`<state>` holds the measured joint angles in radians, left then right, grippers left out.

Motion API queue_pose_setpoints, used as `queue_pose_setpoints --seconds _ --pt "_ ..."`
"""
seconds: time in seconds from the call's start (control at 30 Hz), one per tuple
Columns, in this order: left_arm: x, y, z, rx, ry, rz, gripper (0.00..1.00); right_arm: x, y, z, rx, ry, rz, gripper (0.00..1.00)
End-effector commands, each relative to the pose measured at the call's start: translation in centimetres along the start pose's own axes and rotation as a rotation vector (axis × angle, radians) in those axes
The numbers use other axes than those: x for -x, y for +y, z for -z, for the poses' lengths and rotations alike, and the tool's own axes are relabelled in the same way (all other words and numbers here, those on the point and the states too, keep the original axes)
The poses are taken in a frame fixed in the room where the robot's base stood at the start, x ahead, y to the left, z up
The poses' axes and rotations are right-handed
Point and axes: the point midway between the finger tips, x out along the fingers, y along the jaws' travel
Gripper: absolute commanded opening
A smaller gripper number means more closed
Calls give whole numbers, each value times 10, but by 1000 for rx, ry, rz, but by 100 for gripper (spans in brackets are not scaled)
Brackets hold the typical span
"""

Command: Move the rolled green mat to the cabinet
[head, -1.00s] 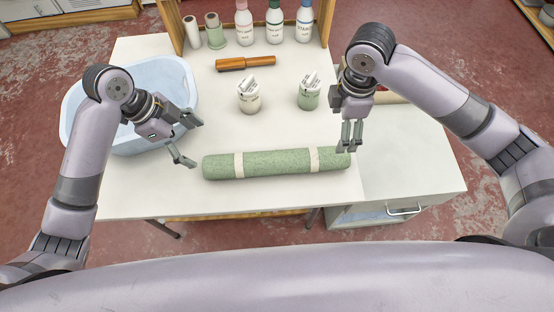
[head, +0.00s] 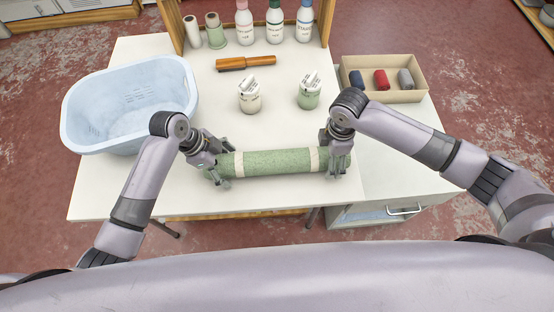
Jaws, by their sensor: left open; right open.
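The rolled green mat (head: 275,163) lies crosswise near the front edge of the white table (head: 110,190), with two pale bands around it. My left gripper (head: 220,172) is open at the mat's left end, with its fingers around or beside that end; I cannot tell which. My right gripper (head: 338,168) is open at the mat's right end, its fingers pointing down and partly hiding that end. The white cabinet (head: 400,160) stands against the table's right side, with a drawer handle on its front and a bare stretch of top.
A box (head: 400,94) with several rolled items stands at the back of the cabinet. A light blue basket (head: 130,138) is at the table's left.

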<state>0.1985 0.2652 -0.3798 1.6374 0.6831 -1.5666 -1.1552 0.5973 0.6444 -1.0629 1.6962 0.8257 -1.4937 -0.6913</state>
Motion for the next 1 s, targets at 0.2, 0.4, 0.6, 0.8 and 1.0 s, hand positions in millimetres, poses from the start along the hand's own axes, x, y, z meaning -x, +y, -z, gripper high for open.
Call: queue_pose_setpoints --seconds 0.2,0.4,0.6,0.8,1.0 --pt "-1 0 0 0 0 0 80 -1 0 0 0 0 0 80" --pt "0 0 0 0 0 0 69 0 0 0 0 0 0 69" --pt "0 0 0 0 0 0 56 0 0 0 0 0 0 56" --pt "0 0 0 0 0 0 43 0 0 0 0 0 0 43" --pt "0 0 0 0 0 0 29 0 0 0 0 0 0 29"
